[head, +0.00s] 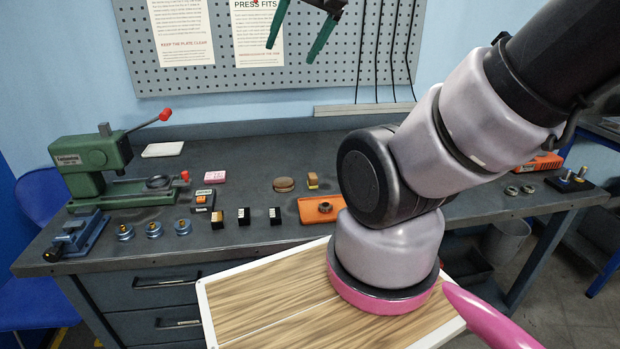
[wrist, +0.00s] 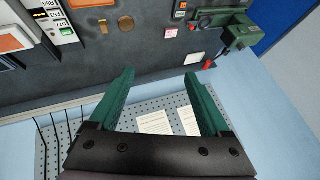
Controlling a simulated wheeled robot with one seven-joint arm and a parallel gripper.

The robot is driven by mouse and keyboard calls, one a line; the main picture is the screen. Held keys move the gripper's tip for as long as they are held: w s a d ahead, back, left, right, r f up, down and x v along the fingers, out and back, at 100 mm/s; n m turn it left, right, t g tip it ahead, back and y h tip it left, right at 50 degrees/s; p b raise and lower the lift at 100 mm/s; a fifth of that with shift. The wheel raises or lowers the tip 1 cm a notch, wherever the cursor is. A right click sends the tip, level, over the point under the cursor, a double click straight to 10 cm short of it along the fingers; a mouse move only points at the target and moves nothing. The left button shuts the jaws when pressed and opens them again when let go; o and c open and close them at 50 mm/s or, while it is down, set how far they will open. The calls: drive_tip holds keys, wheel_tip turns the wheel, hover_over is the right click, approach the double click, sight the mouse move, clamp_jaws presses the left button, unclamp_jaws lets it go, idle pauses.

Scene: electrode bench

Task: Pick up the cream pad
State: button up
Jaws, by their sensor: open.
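The cream pad (head: 162,149) is a thin, flat, pale pad. It lies on the dark bench top near the back edge, just right of the green press. It also shows small in the wrist view (wrist: 193,58), near the tip of the right finger. My gripper (head: 292,54) has two green fingers. It is open and empty, high in front of the pegboard, up and to the right of the pad. In the wrist view the space between my fingertips (wrist: 160,73) is clear. The gripper is apart from the pad.
The green press (head: 90,165) and blue vise (head: 75,238) stand on the left. A pink block (head: 215,176), a brown disc (head: 284,184), several small blocks and an orange tray (head: 308,212) occupy the middle. The bench just right of the pad is clear. The pegboard (head: 345,65) stands behind.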

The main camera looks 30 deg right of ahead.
drive_tip(key=shift+o, duration=0.5)
drive_tip(key=shift+w, duration=0.1)
drive_tip(key=n+g+h, duration=0.2)
drive_tip(key=n+g, duration=0.5)
drive_tip(key=n, duration=1.2)
hover_over(312, 175)
wheel_tip(312, 175, down, 30)
drive_tip(key=f, duration=0.5)
drive_tip(key=shift+s+f, duration=0.2)
drive_tip(key=shift+f, duration=0.15)
drive_tip(key=f, duration=0.5)
drive_tip(key=shift+w+d+f, duration=0.15)
drive_tip(key=shift+w+f, duration=0.05)
drive_tip(key=shift+f, duration=0.1)
clamp_jaws()
